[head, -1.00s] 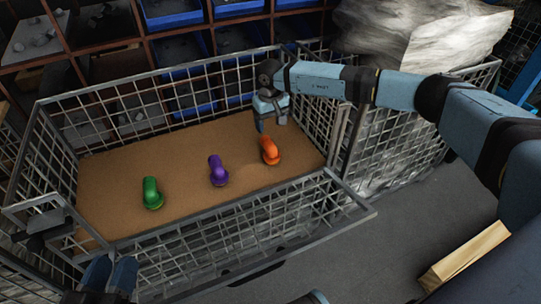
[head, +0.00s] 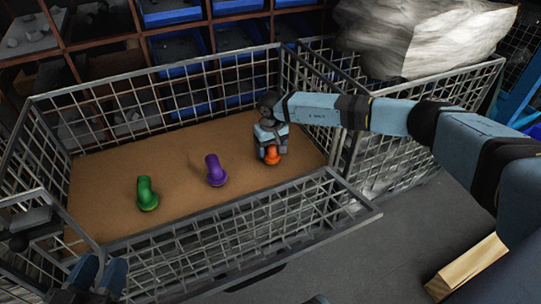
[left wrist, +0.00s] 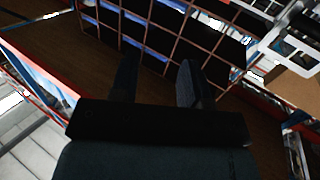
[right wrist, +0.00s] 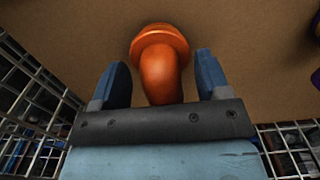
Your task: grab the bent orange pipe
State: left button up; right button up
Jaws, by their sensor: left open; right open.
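The bent orange pipe (head: 272,157) stands on the brown floor of the wire cage, at the right of the row of pipes. My right gripper (head: 269,148) is over it and partly hides it in the head view. In the right wrist view the orange pipe (right wrist: 159,72) lies between the two open blue fingers (right wrist: 161,82), with a gap on each side. My left gripper (head: 96,280) is at the lower left of the head view, outside the cage. In the left wrist view its fingers (left wrist: 157,82) are apart with nothing between them.
A purple pipe (head: 215,170) and a green pipe (head: 147,194) stand to the left on the cage floor (head: 110,180). Wire mesh walls (head: 230,238) surround them. Shelves with blue bins (head: 172,12) are behind. A wrapped bale (head: 420,38) stands at the back right.

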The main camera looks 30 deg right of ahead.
jog(key=c, duration=1.1)
jog(key=shift+o, duration=0.2)
jog(key=shift+r, duration=0.15)
